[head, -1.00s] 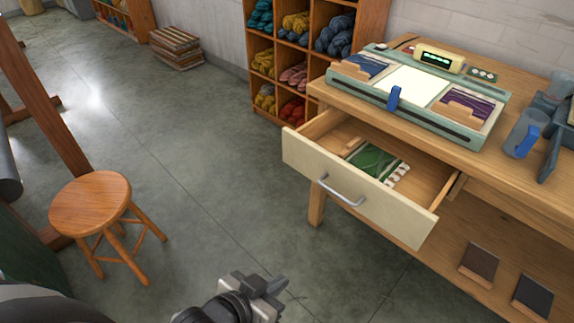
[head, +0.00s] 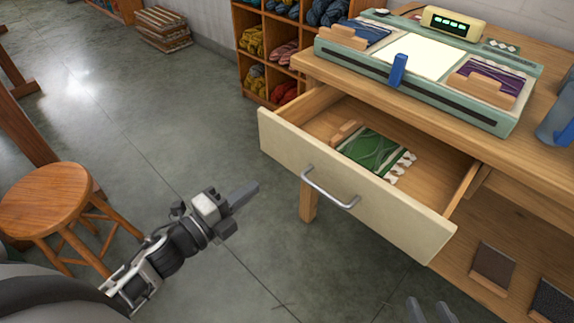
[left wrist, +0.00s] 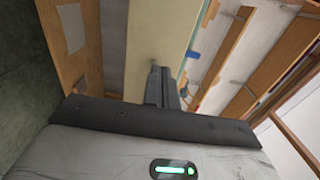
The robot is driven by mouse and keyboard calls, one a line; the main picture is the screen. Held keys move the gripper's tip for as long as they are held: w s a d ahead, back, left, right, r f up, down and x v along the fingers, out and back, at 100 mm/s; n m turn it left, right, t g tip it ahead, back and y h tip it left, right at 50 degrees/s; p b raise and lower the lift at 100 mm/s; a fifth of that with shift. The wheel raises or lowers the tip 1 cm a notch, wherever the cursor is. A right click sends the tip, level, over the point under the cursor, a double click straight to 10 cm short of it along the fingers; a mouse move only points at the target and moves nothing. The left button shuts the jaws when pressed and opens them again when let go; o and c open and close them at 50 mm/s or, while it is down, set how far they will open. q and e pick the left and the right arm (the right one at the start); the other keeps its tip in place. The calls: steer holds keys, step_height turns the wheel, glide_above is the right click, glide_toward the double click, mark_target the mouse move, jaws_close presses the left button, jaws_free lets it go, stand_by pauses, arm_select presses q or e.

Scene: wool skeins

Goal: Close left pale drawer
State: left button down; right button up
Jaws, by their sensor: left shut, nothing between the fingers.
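The pale drawer (head: 350,190) under the wooden table is pulled out, and its cream front carries a grey bar handle (head: 328,190). Inside lies a green wool skein on a card (head: 372,155). My left gripper (head: 246,191) is shut and empty, out in front of the drawer and left of the handle, with a gap to it in the head view. In the left wrist view the closed fingers (left wrist: 158,78) point toward the pale drawer front (left wrist: 155,30). My right gripper (head: 430,311) shows only its two fingertips at the bottom edge, held apart with nothing between them.
A wooden stool (head: 45,200) is at the left. A shelf of skeins (head: 290,45) stands behind.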

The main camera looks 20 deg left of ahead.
mark_target(297, 155)
arm_select(q)
steer(key=x, duration=1.1)
steer(key=shift+w+f, duration=0.1)
steer(key=shift+w, duration=0.25)
